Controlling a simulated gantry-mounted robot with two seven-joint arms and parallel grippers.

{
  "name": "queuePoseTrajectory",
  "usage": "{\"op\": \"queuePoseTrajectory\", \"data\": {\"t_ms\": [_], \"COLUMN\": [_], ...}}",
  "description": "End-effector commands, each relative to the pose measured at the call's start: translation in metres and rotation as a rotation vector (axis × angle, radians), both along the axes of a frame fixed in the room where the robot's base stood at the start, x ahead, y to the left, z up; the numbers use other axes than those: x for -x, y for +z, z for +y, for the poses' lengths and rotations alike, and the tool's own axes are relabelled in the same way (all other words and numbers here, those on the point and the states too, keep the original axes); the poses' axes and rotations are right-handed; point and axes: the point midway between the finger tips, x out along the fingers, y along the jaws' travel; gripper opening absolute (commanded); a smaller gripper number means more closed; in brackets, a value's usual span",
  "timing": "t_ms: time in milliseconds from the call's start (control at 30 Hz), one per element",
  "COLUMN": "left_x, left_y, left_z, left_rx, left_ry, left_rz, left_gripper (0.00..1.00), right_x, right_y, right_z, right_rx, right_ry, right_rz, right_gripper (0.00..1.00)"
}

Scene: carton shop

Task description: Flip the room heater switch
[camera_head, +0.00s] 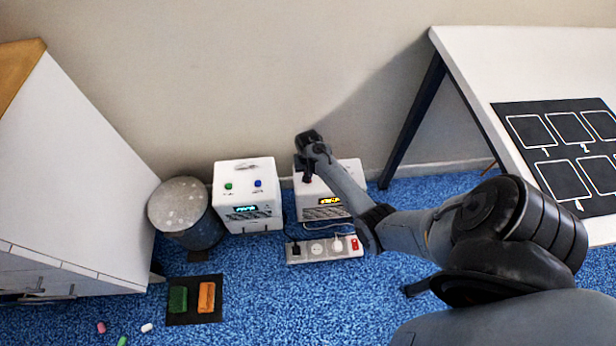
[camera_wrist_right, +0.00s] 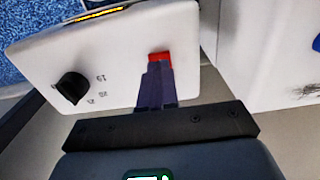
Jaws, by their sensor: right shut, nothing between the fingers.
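The room heater, a white box with an orange display (camera_head: 329,202) and a front grille, stands on the carpet against the wall. In the right wrist view, its white top (camera_wrist_right: 115,62) carries a black knob (camera_wrist_right: 71,88) with small numbers and a red switch (camera_wrist_right: 160,57). My right gripper (camera_head: 307,178) is over the heater's top in the head view. In the right wrist view, its shut, empty fingers (camera_wrist_right: 157,68) are right at the red switch and hide part of it. I cannot tell whether they press on it. My left gripper is out of view.
A white box with a teal display (camera_head: 247,197) stands just left of the heater. A power strip (camera_head: 323,250) with plugs lies in front. A grey drum (camera_head: 187,214) is farther left. A white table (camera_head: 520,65) with a black mat stands right.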

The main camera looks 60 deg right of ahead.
Motion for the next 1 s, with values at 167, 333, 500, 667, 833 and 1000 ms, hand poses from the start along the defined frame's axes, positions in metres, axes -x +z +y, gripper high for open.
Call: {"op": "queuePoseTrajectory", "data": {"t_ms": [167,333,500,667,833,1000], "left_x": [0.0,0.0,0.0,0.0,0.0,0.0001], "left_y": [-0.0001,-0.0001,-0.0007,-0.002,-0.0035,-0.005], "left_z": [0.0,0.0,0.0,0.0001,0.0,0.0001], "left_rx": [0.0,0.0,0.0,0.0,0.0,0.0], "left_ry": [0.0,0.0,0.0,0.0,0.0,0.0], "left_rz": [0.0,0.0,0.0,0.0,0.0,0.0], "left_gripper": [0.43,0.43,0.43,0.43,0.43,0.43], "right_x": [0.0,0.0,0.0,-0.0001,-0.0001,0.0], "right_y": [0.0,-0.0001,-0.001,-0.0029,-0.0055,-0.0081], "right_z": [0.0,0.0,0.0,-0.0001,-0.0001,0.0], "right_rx": [0.0,0.0,0.0,0.0,0.0,0.0], "right_ry": [0.0,0.0,0.0,0.0,0.0,0.0], "right_rz": [0.0,0.0,0.0,0.0,0.0,0.0], "right_gripper": [0.0,0.0,0.0,0.0,0.0,0.0]}}
